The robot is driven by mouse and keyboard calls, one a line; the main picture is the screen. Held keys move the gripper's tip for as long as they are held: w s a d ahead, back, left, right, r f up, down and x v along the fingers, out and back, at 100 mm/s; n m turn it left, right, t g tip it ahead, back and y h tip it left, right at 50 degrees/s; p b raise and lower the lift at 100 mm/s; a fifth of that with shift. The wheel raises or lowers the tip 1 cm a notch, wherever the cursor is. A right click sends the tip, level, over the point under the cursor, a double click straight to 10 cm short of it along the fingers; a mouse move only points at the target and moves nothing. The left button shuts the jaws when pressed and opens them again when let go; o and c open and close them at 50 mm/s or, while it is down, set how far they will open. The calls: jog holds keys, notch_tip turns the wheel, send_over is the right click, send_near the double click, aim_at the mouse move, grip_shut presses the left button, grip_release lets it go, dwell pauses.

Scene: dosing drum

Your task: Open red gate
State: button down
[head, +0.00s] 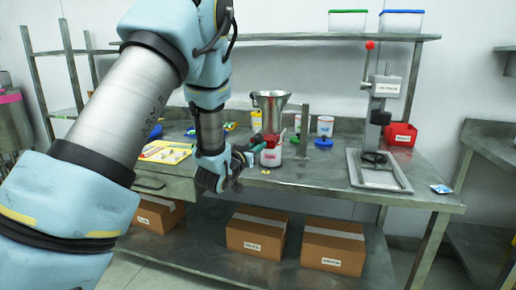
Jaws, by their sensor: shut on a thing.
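A steel hopper (271,104) stands at the middle of the workbench. The red gate (271,140) shows as a small red part below the hopper's cone, with a red-and-white container (270,157) under it. My gripper (248,157) reaches in from the left at the height of the gate, pointing right. Its jaws are shut on what looks like the gate's handle; the contact is small and partly hidden by the gripper. How far the gate stands open cannot be told.
A lever press (380,115) with a red knob stands on the workbench (325,175) to the right, beside a red bin (401,134). Small jars (325,125) and a blue lid (323,142) lie right of the hopper. A yellow tray (165,152) lies left. Boxes (256,233) stand below.

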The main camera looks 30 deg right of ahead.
jog(key=c, duration=1.2)
grip_release()
jog(key=shift+s+d, duration=0.25)
jog(key=shift+s, duration=0.2)
jog(key=shift+o, duration=1.3)
jog(key=shift+w+a, duration=0.1)
jog(key=shift+w, duration=0.05)
jog(key=b+v, duration=0.2)
jog(key=v, duration=0.8)
jog(key=shift+s+a+b, duration=0.2)
jog(key=shift+a+b, duration=0.15)
jog(key=shift+b, duration=0.05)
